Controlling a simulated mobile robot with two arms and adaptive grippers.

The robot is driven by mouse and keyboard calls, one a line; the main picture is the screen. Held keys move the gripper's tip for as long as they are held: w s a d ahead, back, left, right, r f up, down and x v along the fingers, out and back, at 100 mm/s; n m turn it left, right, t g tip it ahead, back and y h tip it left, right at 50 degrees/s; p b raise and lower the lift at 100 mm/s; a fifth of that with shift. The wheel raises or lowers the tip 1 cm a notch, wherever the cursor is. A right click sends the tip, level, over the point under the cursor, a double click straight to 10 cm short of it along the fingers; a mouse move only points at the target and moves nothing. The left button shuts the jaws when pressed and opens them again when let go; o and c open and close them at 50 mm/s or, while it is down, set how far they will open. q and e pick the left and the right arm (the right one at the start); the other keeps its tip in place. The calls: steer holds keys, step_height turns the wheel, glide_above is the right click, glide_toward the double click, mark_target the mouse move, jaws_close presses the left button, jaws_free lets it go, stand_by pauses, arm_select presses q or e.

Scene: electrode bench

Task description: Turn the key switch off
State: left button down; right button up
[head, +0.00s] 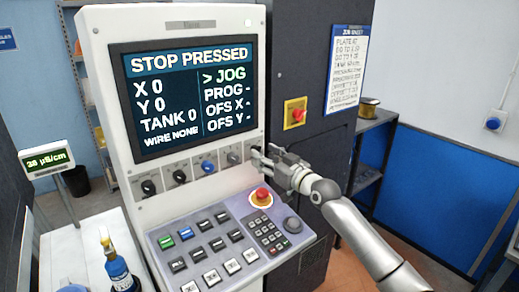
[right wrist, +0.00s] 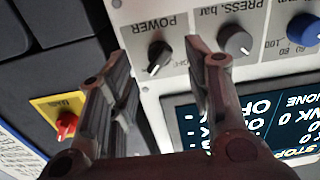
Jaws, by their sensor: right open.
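A row of knobs runs under the screen of the white control console (head: 92,40). In the right wrist view a black knob (right wrist: 158,57) labelled POWER shows between my open fingertips; I cannot tell whether it is the key switch or whether the fingers touch it. My right gripper (head: 262,158) is at the right end of the row in the head view, covering that end. It is open and empty in the right wrist view (right wrist: 155,46). My left gripper is out of view.
A red stop button (head: 261,196) sits below my gripper. A red switch on a yellow plate (head: 295,113) is on the dark cabinet. The screen (head: 180,95) reads STOP PRESSED.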

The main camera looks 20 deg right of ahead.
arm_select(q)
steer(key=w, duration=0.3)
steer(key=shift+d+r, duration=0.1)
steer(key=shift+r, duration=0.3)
arm_select(e)
steer(key=x, duration=0.3)
steer(key=shift+w, duration=0.2)
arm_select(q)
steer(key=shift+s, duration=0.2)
arm_select(e)
steer(key=shift+c, duration=1.1)
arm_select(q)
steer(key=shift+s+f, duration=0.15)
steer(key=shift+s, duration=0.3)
arm_select(e)
steer(key=c, duration=0.7)
